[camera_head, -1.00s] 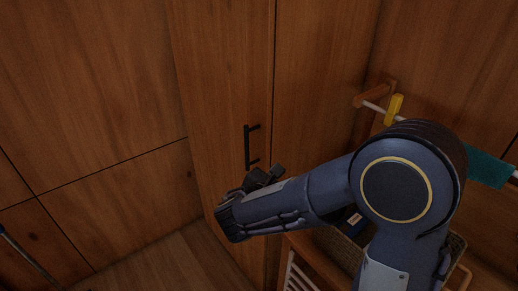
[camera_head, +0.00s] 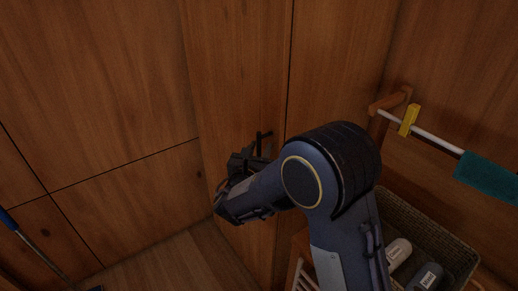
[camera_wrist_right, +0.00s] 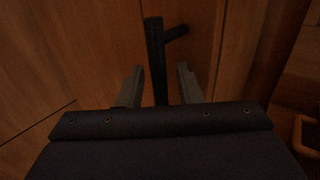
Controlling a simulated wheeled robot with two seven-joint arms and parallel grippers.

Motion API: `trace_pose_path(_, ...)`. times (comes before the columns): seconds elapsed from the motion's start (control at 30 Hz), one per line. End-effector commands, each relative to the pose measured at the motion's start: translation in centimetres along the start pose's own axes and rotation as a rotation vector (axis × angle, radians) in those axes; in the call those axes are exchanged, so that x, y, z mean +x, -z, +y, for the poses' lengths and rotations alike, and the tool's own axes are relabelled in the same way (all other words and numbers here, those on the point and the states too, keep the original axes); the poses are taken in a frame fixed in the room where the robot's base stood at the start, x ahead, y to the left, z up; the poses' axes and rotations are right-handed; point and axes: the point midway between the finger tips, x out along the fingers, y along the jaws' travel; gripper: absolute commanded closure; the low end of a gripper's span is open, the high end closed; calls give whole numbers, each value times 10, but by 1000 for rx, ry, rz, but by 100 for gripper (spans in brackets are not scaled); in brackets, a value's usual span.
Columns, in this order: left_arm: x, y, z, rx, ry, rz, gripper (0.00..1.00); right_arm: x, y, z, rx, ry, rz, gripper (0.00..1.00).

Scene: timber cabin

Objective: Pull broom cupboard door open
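The broom cupboard door (camera_head: 235,70) is a tall wooden panel, and it looks shut, with a thin dark seam on its right side. Its black bar handle (camera_head: 265,135) stands upright on the door and is partly hidden by my right gripper in the head view. My right gripper (camera_head: 252,160) is at the handle. In the wrist view the handle (camera_wrist_right: 155,55) runs down between the two fingers of my right gripper (camera_wrist_right: 161,85), which are apart. A gap shows on each side of the bar, wider at the right finger. My left gripper is not in view.
To the right, a wall rail (camera_head: 440,142) carries a yellow clip (camera_head: 409,120) and a teal cloth (camera_head: 487,178). Below it is a woven basket (camera_head: 425,228) holding several items. A blue-handled rod (camera_head: 8,220) shows at the far left. The floor (camera_head: 185,262) before the door looks clear.

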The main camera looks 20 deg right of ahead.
Motion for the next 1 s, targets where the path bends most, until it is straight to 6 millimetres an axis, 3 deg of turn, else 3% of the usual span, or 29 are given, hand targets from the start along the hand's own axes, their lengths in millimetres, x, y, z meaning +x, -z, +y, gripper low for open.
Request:
trace_pose_path(0.17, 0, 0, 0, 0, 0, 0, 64, 0, 0, 0, 0, 0, 0, 69)
trace_pose_path(0.4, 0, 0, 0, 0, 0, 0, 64, 0, 0, 0, 1, 0, 1, 100)
trace_pose_path(0.77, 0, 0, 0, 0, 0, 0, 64, -3, 0, 2, 1, -2, 1, 100)
trace_pose_path(1.0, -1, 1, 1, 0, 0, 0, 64, -28, 0, 28, 0, -9, 1, 100)
